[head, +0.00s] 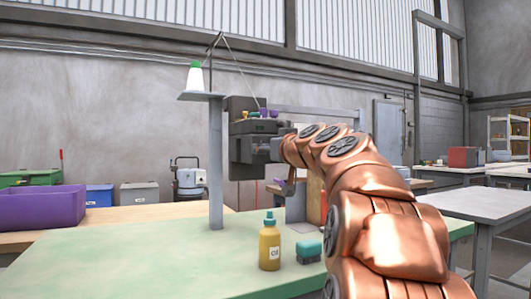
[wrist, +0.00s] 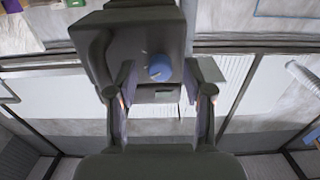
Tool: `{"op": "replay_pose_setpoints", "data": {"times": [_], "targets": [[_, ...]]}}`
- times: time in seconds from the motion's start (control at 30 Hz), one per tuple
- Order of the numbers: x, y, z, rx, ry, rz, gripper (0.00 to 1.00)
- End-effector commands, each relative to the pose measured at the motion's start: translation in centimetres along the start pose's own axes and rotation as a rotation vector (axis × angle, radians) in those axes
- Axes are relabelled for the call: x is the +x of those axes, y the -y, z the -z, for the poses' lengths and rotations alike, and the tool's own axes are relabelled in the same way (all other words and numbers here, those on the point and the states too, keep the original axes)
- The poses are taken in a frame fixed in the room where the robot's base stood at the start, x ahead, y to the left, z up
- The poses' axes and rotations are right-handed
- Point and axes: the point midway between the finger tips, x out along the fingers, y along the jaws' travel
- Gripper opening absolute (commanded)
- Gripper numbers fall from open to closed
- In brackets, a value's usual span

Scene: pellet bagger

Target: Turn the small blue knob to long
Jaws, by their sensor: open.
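The small blue knob (wrist: 159,68) shows in the wrist view, on the face of a dark grey machine head (wrist: 130,38). My gripper (wrist: 161,82) is open, with one finger to the left of the knob and one to the right. Neither finger visibly touches it, and the depth gap is hard to judge. A pale line shows on the knob, but no setting label is readable. The blue knob cannot be made out there.
A post holds a shelf with a white cone of thread (head: 195,80). A purple bin (head: 40,207) sits at the left.

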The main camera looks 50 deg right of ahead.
Motion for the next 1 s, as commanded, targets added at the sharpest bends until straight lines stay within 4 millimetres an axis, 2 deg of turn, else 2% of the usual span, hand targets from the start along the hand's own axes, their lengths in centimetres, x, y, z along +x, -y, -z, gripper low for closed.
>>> {"op": "replay_pose_setpoints", "data": {"times": [0.2, 0.53, 1.0], "targets": [[1.15, -0.08, -0.23, 0.001, 0.003, 0.000, 0.51], [1.29, -0.01, -0.15, 0.001, 0.002, 0.001, 0.51], [1.28, 0.02, -0.14, 0.001, 0.002, 0.001, 0.03]]}}
